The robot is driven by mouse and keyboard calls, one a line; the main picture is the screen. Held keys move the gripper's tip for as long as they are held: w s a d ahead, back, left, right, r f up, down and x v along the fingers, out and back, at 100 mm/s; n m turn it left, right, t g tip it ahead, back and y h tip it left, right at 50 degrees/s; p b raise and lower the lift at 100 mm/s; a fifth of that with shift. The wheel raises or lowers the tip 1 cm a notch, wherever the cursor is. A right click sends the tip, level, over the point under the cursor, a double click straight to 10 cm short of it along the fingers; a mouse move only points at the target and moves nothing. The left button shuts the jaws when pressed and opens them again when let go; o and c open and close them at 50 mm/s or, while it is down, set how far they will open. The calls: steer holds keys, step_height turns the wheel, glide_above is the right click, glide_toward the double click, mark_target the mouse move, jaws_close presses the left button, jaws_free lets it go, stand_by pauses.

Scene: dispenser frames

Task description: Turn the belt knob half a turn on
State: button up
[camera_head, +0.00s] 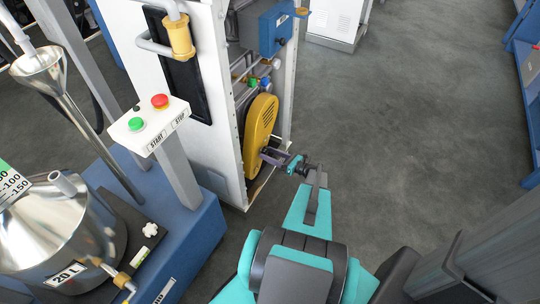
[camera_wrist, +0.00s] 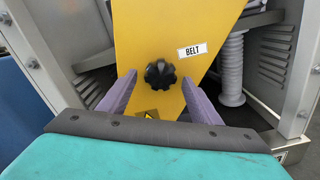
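The belt knob (camera_wrist: 160,75) is black and lobed. It sits on a yellow cover (camera_wrist: 205,25) beside a white label reading BELT (camera_wrist: 193,50). My gripper (camera_wrist: 159,82) is open, with one purple finger left of the knob and one right of it, both apart from it in the picture. Whether the tips reach the knob's depth, I cannot tell. In the head view my gripper (camera_head: 270,156) is at the lower right side of the yellow cover (camera_head: 260,125); the knob is hidden there.
The cover sits in an open white cabinet (camera_head: 228,95) with a blue box (camera_head: 277,25) above. A START/STOP panel (camera_head: 150,122) and a steel vessel (camera_head: 50,235) stand on a blue base at left. Open grey floor (camera_head: 400,110) lies at right.

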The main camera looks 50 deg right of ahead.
steer(key=v, duration=1.4)
steer(key=shift+w, duration=0.1)
stand_by(0.5)
